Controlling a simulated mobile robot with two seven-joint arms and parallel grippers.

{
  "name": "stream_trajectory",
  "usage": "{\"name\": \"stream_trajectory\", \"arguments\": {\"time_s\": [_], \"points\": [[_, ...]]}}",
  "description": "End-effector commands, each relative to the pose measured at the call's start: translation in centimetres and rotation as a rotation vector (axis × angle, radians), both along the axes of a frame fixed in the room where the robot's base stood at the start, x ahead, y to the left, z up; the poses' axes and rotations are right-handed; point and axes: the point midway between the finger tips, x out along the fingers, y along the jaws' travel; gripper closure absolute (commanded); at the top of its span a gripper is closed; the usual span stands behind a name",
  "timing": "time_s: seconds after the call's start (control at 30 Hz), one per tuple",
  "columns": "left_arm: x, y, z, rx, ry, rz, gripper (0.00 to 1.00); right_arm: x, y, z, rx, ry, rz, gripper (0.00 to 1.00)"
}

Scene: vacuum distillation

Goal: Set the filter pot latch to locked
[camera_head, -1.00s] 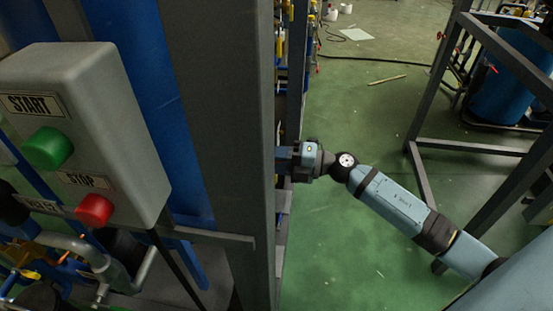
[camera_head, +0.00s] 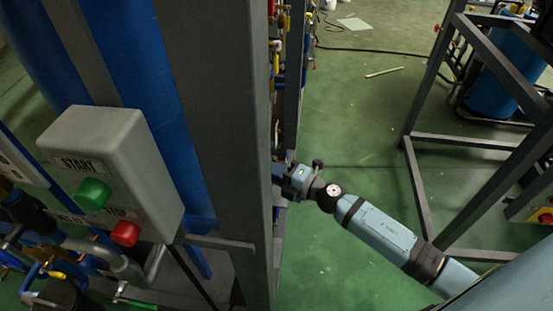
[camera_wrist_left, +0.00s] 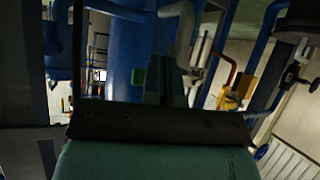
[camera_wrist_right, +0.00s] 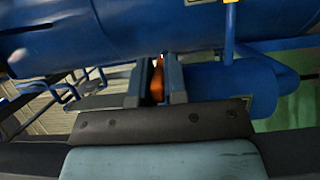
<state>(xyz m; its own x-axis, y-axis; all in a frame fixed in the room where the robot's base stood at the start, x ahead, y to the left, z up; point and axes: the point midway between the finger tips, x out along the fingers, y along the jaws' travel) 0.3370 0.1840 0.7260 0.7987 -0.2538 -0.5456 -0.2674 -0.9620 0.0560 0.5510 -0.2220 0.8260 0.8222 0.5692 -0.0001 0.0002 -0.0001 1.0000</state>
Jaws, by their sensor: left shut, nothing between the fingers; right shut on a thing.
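In the right wrist view my right gripper (camera_wrist_right: 156,84) is shut on a small orange-red piece (camera_wrist_right: 157,82), seen edge-on between the fingers. It is close to a large blue cylindrical body (camera_wrist_right: 100,30). I cannot tell whether the orange piece is the filter pot latch, nor its setting. In the head view my right arm comes in from the right, and its gripper end is hidden behind a grey post (camera_head: 215,120). My left gripper (camera_wrist_left: 166,82) shows in the left wrist view, shut and empty, in front of blue vessels and pipes. It is not in the head view.
A grey control box (camera_head: 110,165) with a green START button (camera_head: 93,194) and a red button (camera_head: 125,233) stands at the left. Blue pipes and valves lie below it. A grey metal frame (camera_head: 420,195) stands at the right. Green floor (camera_head: 350,120) is open between.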

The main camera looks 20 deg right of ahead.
Motion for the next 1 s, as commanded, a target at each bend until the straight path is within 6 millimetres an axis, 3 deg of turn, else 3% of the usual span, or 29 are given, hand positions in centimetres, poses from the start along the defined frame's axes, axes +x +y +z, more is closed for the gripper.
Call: {"name": "stream_trajectory", "arguments": {"time_s": [0.37,0.4,0.5,0.83,1.0], "points": [[0.0,0.0,0.2,-0.003,0.003,0.003,1.00,-0.1,0.1,0.0,0.000,0.000,-0.026,1.00],[0.0,0.0,0.2,-0.004,0.003,0.002,1.00,-0.1,0.1,0.0,0.000,0.000,-0.026,0.83],[0.0,0.0,0.2,-0.004,0.003,0.002,1.00,-0.1,0.1,0.0,0.000,0.000,-0.025,0.62],[0.0,0.0,0.2,-0.003,0.003,0.001,1.00,-0.4,-0.1,-0.1,0.001,0.001,-0.024,0.62],[0.0,0.0,-0.1,-0.003,0.002,0.001,1.00,-2.4,-1.4,-0.2,-0.001,0.002,-0.025,0.62]]}}
